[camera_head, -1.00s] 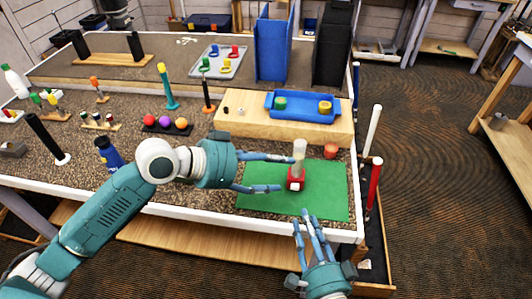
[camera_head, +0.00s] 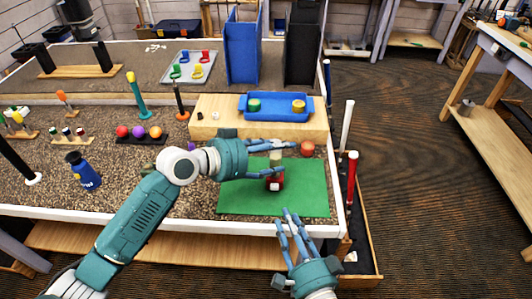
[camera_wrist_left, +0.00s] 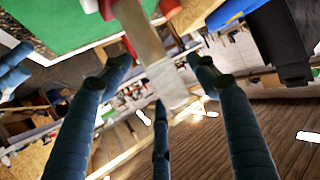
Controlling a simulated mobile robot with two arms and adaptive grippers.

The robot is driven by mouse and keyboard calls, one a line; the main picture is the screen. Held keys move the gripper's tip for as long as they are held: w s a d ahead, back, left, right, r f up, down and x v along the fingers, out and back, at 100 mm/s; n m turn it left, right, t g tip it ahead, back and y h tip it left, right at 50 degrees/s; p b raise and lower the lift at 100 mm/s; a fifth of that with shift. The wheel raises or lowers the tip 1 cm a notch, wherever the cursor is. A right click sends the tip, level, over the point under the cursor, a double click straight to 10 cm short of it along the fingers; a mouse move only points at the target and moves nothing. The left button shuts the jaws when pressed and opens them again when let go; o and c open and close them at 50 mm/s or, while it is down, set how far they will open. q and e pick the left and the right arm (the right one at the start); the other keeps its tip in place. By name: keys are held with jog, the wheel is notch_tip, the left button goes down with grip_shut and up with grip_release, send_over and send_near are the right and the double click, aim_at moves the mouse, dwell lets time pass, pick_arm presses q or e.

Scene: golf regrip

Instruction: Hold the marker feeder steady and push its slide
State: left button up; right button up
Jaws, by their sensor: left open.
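The marker feeder stands upright on the green mat (camera_head: 310,200), with a red base (camera_head: 275,179) and a pale tube (camera_head: 275,158) on top. A small white part (camera_head: 274,187) shows on the base's front. My left gripper (camera_head: 287,160) is open around the tube, which is partly hidden by a finger. In the left wrist view the tube (camera_wrist_left: 143,35), with a clear end, lies between the spread fingers (camera_wrist_left: 160,75); contact is not clear. My right gripper (camera_head: 290,217) is open and empty, fingers extended, at the table's front edge below the feeder.
A wooden block (camera_head: 215,117) with a blue tray (camera_head: 262,116) stands behind the mat. A red round object (camera_head: 307,149) sits near the mat's back right. A blue bottle (camera_head: 82,170) stands at left. The mat's right part is clear.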

pick_arm(q)
jog(key=shift+d, duration=0.15)
jog(key=shift+c, duration=0.5)
jog(key=c, duration=1.3)
jog(key=shift+o, duration=0.2)
pick_arm(e)
grip_shut()
pick_arm(q)
jog(key=shift+f, duration=0.1)
